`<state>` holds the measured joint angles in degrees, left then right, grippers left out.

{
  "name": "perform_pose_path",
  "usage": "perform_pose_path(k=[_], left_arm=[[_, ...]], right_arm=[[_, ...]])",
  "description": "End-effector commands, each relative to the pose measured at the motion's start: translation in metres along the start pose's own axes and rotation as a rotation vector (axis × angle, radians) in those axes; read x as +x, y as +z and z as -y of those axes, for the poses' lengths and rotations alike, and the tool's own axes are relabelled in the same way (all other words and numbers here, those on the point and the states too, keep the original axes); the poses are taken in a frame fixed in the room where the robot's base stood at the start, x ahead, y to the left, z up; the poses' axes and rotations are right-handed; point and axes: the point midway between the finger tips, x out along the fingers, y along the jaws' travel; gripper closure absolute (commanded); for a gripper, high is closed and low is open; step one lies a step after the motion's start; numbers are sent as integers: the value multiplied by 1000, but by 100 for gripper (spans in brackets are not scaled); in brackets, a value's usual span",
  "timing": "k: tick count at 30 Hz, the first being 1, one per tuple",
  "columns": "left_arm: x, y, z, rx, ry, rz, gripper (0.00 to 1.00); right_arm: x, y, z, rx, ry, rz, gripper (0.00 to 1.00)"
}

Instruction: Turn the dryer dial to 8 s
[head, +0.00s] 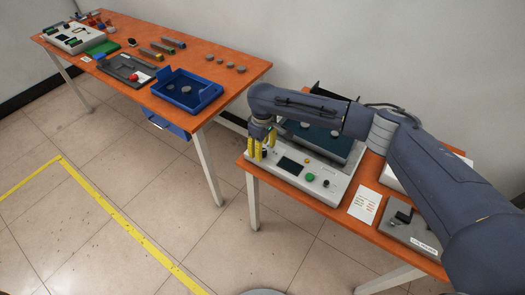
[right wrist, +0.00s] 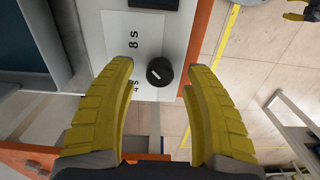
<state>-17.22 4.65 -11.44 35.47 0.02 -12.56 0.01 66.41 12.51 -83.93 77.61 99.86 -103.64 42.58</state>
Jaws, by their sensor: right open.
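The dryer dial (right wrist: 159,72) is a round black knob on a pale panel in the right wrist view. The label 8 s (right wrist: 133,38) is printed up and left of it, and 4 s (right wrist: 136,84) is beside its lower left. A light mark shows on the knob, but its exact direction is too small to tell. My right gripper (right wrist: 161,67) is open with its yellow fingertips on either side of the dial, apart from it. In the head view my right gripper (head: 258,148) is over the machine's left front corner and hides the dial.
The grey machine (head: 330,192) has a dark screen (head: 290,165) and several knobs, and stands on an orange table. A white card (head: 365,205) and a grey fixture (head: 408,228) lie to the right. Another table holds a blue tray (head: 187,91). A yellow-and-black gripper part (right wrist: 295,12) shows top right.

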Motion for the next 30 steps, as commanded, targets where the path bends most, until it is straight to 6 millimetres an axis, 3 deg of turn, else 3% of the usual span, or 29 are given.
perform_pose_path(k=[9,15,21,30], left_arm=[[0,-1,-1,0,1,-1,56],[0,-1,-1,1,1,-1,56],[0,-2,-1,0,1,-1,56],[0,-2,-1,1,1,-1,56]], right_arm=[[-57,-1,-1,-2,5,-2,48],[-85,0,-1,0,3,-1,48],[-100,0,-1,0,2,-1,48],[-105,0,0,0,1,0,48]])
